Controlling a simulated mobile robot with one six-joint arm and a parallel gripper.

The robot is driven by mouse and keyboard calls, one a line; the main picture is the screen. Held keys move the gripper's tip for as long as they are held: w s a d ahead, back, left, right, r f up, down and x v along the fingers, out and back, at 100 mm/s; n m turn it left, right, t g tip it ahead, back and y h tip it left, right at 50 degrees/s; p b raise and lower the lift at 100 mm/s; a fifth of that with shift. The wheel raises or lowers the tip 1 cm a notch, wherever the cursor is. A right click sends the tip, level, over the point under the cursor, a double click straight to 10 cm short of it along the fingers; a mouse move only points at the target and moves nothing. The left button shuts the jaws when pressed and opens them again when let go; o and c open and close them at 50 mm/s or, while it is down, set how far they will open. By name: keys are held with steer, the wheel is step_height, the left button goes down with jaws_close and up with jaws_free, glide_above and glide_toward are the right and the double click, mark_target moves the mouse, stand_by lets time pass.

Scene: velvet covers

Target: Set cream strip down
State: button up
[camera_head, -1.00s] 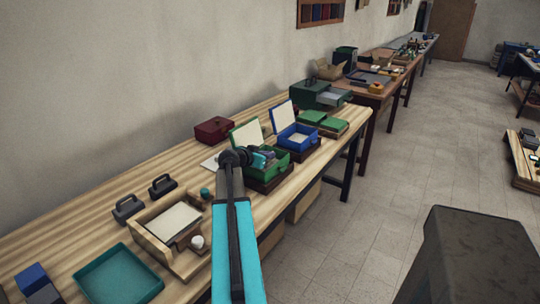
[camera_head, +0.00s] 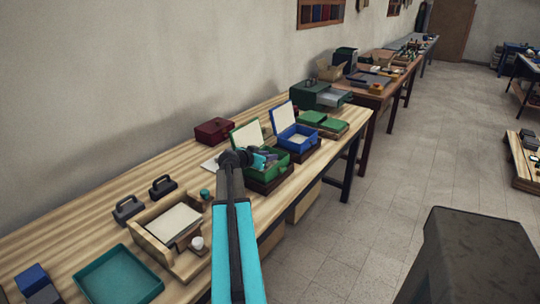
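My gripper (camera_head: 258,161) is at the open green box (camera_head: 274,171), over its left part. The wrist and arm hide part of the box, and the fingers are too small to make out. I cannot tell whether they hold anything. No cream strip can be picked out for sure. A cream sheet (camera_head: 172,219) lies in the wooden tray (camera_head: 150,243). A pale flat piece (camera_head: 209,164) lies on the table left of my wrist, partly hidden by it. The green box's raised lid (camera_head: 247,136) has a cream inside.
An open blue box (camera_head: 298,138) stands right of the green box, and a closed dark red box (camera_head: 214,131) behind to the left. Two dark handled blocks (camera_head: 162,187) and a teal tray (camera_head: 116,275) are at the left. The back left of the table (camera_head: 90,200) is bare.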

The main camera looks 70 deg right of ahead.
steer(key=shift+r+p, duration=0.65)
steer(key=shift+p, duration=0.15)
steer(key=b+v, duration=0.2)
steer(key=v, duration=1)
steer(key=shift+f, duration=0.2)
